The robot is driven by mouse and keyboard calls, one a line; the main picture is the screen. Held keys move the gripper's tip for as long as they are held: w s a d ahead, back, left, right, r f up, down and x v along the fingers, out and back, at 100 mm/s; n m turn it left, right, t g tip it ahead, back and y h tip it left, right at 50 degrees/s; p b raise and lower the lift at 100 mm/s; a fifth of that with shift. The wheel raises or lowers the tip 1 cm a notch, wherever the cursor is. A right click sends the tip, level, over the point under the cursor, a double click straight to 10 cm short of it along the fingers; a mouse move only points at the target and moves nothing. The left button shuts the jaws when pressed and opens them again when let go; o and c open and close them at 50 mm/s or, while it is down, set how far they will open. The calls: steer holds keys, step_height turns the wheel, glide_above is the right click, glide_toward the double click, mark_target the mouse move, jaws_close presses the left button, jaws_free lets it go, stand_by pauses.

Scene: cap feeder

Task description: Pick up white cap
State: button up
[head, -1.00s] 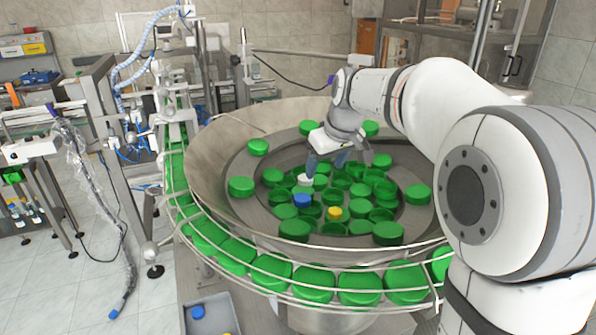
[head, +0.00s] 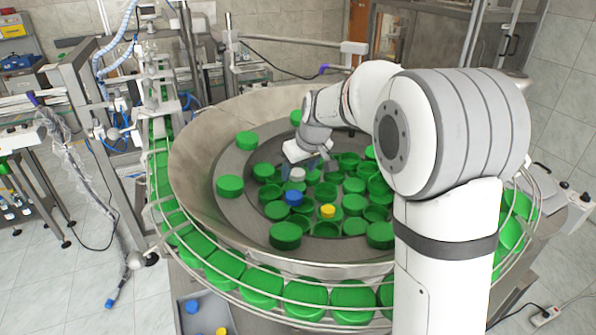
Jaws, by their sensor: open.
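The white cap (head: 297,174) lies among green caps in the round feeder bowl (head: 215,125), left of the bowl's middle. A blue cap (head: 294,198) is just in front of it. A yellow cap (head: 328,211) lies further front and right. My gripper (head: 299,170) reaches down from the upper right. Its fingers are open and at the white cap, partly in front of or beside it. I cannot tell whether they touch it.
Green caps (head: 285,235) fill the bowl's centre and some lie on its outer ring. A railed track (head: 262,285) of green caps curves round the bowl's front. A grey bin (head: 215,310) with blue and yellow caps stands at the lower left.

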steer(key=c, duration=1.1)
steer(key=shift+o, duration=0.2)
steer(key=shift+r, duration=0.1)
